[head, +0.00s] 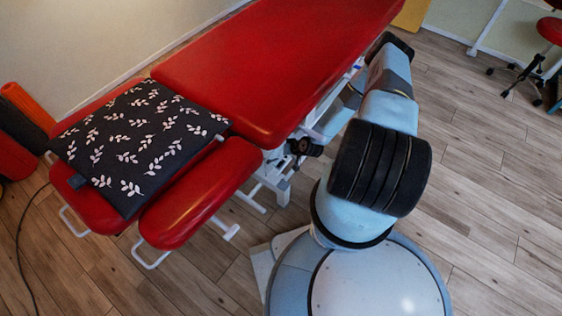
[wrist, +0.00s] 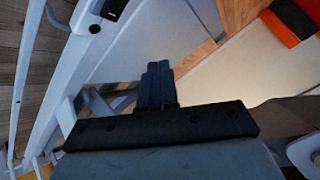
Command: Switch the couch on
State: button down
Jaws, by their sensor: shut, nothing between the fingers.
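The red couch (head: 285,60) stands on a white frame and runs from the left toward the top right in the head view. In the wrist view, a pale frame bar (wrist: 45,110) rises along the left. A small dark fitting with a bluish face (wrist: 112,9) sits at the top of that bar; I cannot tell whether it is the switch or its setting. My gripper (wrist: 158,80) is shut and empty, pointing up the picture, right of and below that fitting and apart from it. In the head view my arm reaches to the couch's near side; I cannot make out the fingertips there.
A dark leaf-patterned cushion (head: 139,137) lies on the couch's left end. Orange and black rolls (head: 25,125) stand by the wall at left. A cable (head: 20,245) runs over the floor. A red stool (head: 549,32) is at top right. The wooden floor (head: 490,180) at right is clear.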

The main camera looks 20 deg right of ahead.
aim_at(283, 162)
jog(key=shift+w+d+f, duration=0.15)
jog(key=shift+d+f, duration=0.05)
jog(key=shift+f, duration=1.8)
jog(key=shift+w+d+f, duration=0.1)
jog(key=shift+d+f, duration=0.05)
jog(key=shift+f, duration=1.8)
jog(key=shift+w+f, duration=0.1)
jog(key=shift+f, duration=0.25)
jog(key=shift+f, duration=0.3)
jog(key=shift+r, duration=0.2)
jog(key=shift+r, duration=0.55)
jog(key=shift+s+a+r, duration=0.1)
jog(key=shift+a+r, duration=0.05)
jog(key=shift+r, duration=1.1)
jog(key=shift+s+a+r, duration=0.1)
jog(key=shift+r, duration=1.15)
